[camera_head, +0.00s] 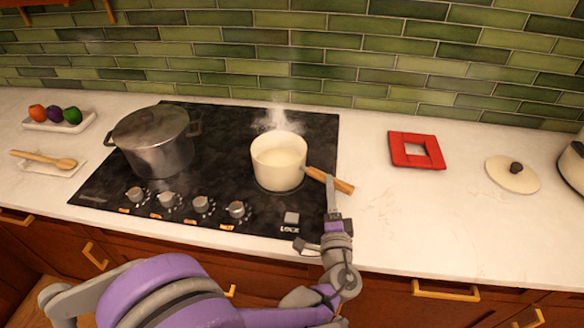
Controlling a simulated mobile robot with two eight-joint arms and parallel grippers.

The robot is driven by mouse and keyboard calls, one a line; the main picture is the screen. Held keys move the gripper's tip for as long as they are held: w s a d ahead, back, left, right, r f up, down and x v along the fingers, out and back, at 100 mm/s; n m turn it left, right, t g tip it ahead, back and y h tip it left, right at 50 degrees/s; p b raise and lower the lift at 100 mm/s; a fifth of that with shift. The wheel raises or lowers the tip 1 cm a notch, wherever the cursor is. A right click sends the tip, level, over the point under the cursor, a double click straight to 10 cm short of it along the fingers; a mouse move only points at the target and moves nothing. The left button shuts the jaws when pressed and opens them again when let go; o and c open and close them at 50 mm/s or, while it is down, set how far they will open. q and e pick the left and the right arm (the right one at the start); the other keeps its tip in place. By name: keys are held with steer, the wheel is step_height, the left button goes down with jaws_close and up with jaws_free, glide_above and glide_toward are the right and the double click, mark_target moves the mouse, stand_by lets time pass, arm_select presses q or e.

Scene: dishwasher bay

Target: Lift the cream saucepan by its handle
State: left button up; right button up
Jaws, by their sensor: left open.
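The cream saucepan (279,163) sits upright on the right part of the black cooktop, with pale contents and steam above it. Its wooden handle (345,186) points right and toward me, past the cooktop's right edge. My left gripper (331,187) is open at the handle, with a finger crossing in front of the handle's middle. I cannot tell whether the far finger is on the other side or whether the fingers touch the handle. My right gripper is not in view.
A lidded metal pot (154,145) stands on the left of the cooktop (225,135). A red square trivet (416,161) and a cream lid (512,176) lie on the counter to the right. Knobs (201,205) line the cooktop's front. Counter between handle and trivet is clear.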

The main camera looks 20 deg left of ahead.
arm_select(q)
steer(key=x, duration=0.4)
steer(key=shift+d+r, duration=0.1)
steer(key=shift+r, duration=0.05)
steer(key=shift+s, duration=0.1)
steer(key=shift+c, duration=0.6)
jaws_close()
stand_by(0.4)
